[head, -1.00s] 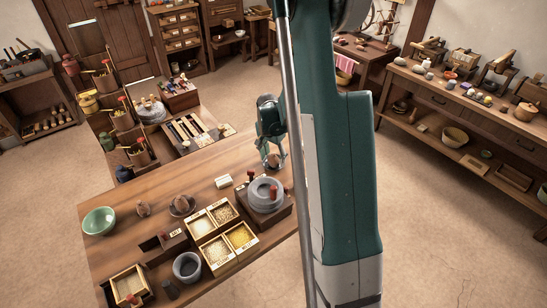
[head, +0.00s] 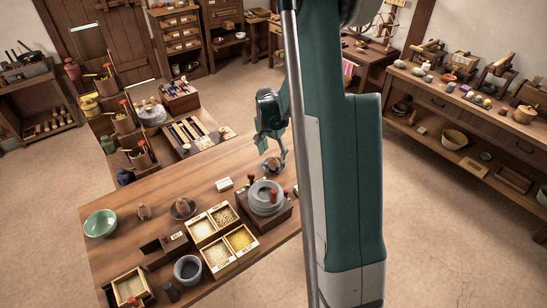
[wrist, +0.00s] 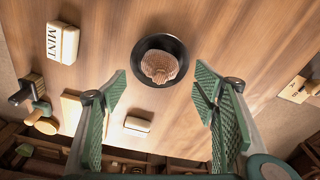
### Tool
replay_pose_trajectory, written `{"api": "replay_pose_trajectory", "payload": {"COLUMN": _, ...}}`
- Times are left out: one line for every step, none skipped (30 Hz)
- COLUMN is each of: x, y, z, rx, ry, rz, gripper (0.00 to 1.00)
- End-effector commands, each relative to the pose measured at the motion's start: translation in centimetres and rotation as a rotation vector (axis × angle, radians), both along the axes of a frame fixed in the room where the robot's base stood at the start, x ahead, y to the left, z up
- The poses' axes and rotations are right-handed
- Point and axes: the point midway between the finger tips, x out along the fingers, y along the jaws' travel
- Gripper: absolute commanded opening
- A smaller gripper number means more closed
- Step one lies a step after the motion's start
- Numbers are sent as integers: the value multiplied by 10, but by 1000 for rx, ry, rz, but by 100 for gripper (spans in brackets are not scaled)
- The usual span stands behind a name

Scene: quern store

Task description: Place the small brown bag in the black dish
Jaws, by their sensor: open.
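The small brown bag (wrist: 159,67), pleated and light brown, lies inside the round black dish (wrist: 179,51) in the wrist view. The dish rim shows around it on the wooden table. My gripper (wrist: 160,100) is open, its green pads wide apart with nothing between them, and the dish shows beyond the gap.
A white block marked MINT (wrist: 62,42) lies near the dish. In the head view a stone quern (head: 266,196) stands close in front of my gripper. Grain boxes (head: 224,236), a green bowl (head: 100,223) and a grey mortar (head: 187,268) fill the nearer table.

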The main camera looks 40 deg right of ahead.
Motion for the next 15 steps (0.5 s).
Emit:
{"api": "replay_pose_trajectory", "payload": {"x": 0, "y": 1, "z": 9, "rx": 0, "ry": 0, "rz": 0, "gripper": 60}}
{"api": "replay_pose_trajectory", "payload": {"x": -1, "y": 2, "z": 13, "rx": 0, "ry": 0, "rz": 0, "gripper": 60}}
{"api": "replay_pose_trajectory", "payload": {"x": -1, "y": 2, "z": 19, "rx": 0, "ry": 0, "rz": 0, "gripper": 60}}
{"api": "replay_pose_trajectory", "payload": {"x": -1, "y": 3, "z": 23, "rx": 0, "ry": 0, "rz": 1, "gripper": 60}}
{"api": "replay_pose_trajectory", "payload": {"x": -1, "y": 3, "z": 27, "rx": 0, "ry": 0, "rz": 1, "gripper": 60}}
{"api": "replay_pose_trajectory", "payload": {"x": -1, "y": 4, "z": 33, "rx": 0, "ry": 0, "rz": 1, "gripper": 60}}
{"api": "replay_pose_trajectory", "payload": {"x": -2, "y": 5, "z": 37, "rx": 0, "ry": 0, "rz": 1, "gripper": 60}}
{"api": "replay_pose_trajectory", "payload": {"x": -2, "y": 5, "z": 42, "rx": 0, "ry": 0, "rz": 1, "gripper": 60}}
{"api": "replay_pose_trajectory", "payload": {"x": -2, "y": 6, "z": 47, "rx": 0, "ry": 0, "rz": 1, "gripper": 60}}
{"api": "replay_pose_trajectory", "payload": {"x": -2, "y": 6, "z": 51, "rx": 0, "ry": 0, "rz": 1, "gripper": 60}}
{"api": "replay_pose_trajectory", "payload": {"x": -2, "y": 6, "z": 54, "rx": 0, "ry": 0, "rz": 1, "gripper": 60}}
{"api": "replay_pose_trajectory", "payload": {"x": -3, "y": 7, "z": 59, "rx": 0, "ry": 0, "rz": 0, "gripper": 60}}
{"api": "replay_pose_trajectory", "payload": {"x": -3, "y": 8, "z": 62, "rx": 0, "ry": 0, "rz": 0, "gripper": 60}}
{"api": "replay_pose_trajectory", "payload": {"x": -3, "y": 8, "z": 65, "rx": 0, "ry": 0, "rz": 0, "gripper": 60}}
{"api": "replay_pose_trajectory", "payload": {"x": -3, "y": 8, "z": 69, "rx": 0, "ry": 0, "rz": 0, "gripper": 60}}
